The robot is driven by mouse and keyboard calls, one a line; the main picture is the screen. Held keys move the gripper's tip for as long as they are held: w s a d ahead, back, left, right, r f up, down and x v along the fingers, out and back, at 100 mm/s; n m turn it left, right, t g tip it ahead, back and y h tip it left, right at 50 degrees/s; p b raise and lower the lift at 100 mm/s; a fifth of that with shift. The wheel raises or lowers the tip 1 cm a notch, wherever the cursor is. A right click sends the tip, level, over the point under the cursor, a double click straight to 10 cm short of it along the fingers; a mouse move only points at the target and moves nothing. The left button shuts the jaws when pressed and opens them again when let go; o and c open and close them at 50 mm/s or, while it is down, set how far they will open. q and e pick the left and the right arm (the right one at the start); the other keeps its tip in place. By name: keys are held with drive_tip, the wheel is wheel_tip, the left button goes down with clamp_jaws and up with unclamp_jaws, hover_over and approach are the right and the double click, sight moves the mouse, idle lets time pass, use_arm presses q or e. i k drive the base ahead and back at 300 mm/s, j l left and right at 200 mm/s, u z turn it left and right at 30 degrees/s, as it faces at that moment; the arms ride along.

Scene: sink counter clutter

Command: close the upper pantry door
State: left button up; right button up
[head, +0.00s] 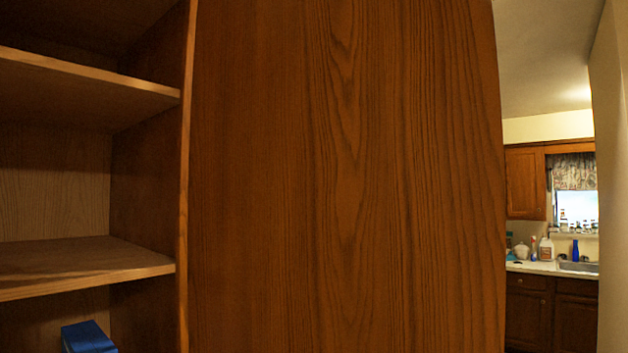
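The pantry (75,260) stands open at the left, with bare wooden shelves showing. A large flat brown wood-grain panel (345,180) fills the middle of the head view, from the pantry's right front edge to the free edge near the right. It looks like the pantry door standing open. Its top and bottom run out of the picture, and no handle shows on it. Neither of my grippers is in view, so I see nothing touching the panel.
A blue object (88,338) shows at the bottom left, low in the pantry; its lower part is cut off. Beyond the panel, at the far right, are a counter (535,267) with a sink (578,267), bottles, a wall cabinet (525,184) and a window. A pale wall (610,180) bounds the right side.

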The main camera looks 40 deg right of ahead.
sight(347, 178)
drive_tip(key=l+u, duration=0.2)
drive_tip(key=l, duration=0.2)
drive_tip(key=k+l+u, duration=0.2)
drive_tip(key=l, duration=0.15)
drive_tip(key=l+u, duration=0.15)
drive_tip(key=l, duration=0.25)
drive_tip(key=k+l+u, duration=0.2)
drive_tip(key=l, duration=0.15)
drive_tip(key=k+l+u, duration=0.2)
drive_tip(key=l, duration=0.15)
drive_tip(key=i+l, duration=0.1)
drive_tip(key=l, duration=0.45)
drive_tip(key=l+u, duration=0.1)
drive_tip(key=l, duration=0.25)
drive_tip(key=k+l, duration=0.15)
drive_tip(key=l, duration=0.15)
drive_tip(key=l+u, duration=0.05)
